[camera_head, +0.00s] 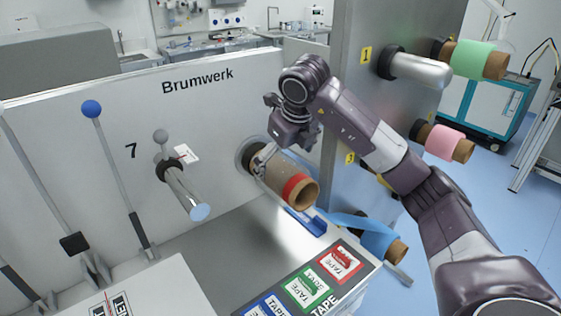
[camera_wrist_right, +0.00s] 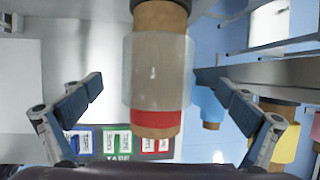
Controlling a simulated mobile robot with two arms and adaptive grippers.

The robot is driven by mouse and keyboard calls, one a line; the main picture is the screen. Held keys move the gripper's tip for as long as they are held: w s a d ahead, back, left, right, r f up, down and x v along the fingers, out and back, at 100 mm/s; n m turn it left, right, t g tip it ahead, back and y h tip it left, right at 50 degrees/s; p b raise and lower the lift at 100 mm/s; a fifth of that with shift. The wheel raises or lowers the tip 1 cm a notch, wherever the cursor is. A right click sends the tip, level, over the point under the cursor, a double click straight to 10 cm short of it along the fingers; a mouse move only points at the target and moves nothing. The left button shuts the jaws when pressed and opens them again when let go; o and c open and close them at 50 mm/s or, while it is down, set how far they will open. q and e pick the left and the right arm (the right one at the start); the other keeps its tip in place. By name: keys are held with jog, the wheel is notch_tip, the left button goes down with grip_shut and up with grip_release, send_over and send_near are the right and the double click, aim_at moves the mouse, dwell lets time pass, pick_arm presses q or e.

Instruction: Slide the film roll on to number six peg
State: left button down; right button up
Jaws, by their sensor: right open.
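The film roll (camera_head: 280,172) is a brown cardboard core with clear film and a red band near its front end. It sits at a dark collar on the grey Brumwerk panel, its open end pointing toward me and down. Any number beside it is hidden. The film roll also fills the middle of the right wrist view (camera_wrist_right: 158,70). My right gripper (camera_head: 284,140) is at the roll's back part, near the panel. In the wrist view my right gripper (camera_wrist_right: 162,97) is open, with one finger on each side of the roll and gaps between. My left gripper is out of view.
An empty metal peg (camera_head: 183,190) marked 7 is to the left. Peg 1 (camera_head: 420,70) on the grey column is bare. Green (camera_head: 478,60), pink (camera_head: 442,142) and blue (camera_head: 368,238) rolls are to the right. Blue-knobbed lever (camera_head: 112,160) stands left; tape labels (camera_head: 308,287) lie below.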

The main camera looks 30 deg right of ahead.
jog(key=shift+s+a+f+p, duration=0.15)
jog(key=shift+f+p, duration=0.25)
jog(key=shift+f, duration=0.4)
jog(key=x, duration=0.2)
jog(key=shift+w+f+p, duration=0.2)
jog(key=shift+f+p, duration=0.15)
jog(key=shift+x, duration=1)
jog(key=shift+w+f, duration=0.1)
jog(key=c, duration=0.9)
jog(key=shift+w, duration=0.1)
jog(key=c, duration=0.8)
jog(key=o, duration=1)
jog(key=shift+c, duration=0.2)
jog(key=c, duration=1)
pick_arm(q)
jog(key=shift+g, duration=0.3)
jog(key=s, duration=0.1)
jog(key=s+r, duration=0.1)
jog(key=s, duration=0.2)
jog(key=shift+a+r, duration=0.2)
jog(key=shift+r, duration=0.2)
pick_arm(e)
jog(key=shift+c, duration=0.4)
jog(key=shift+r, duration=0.25)
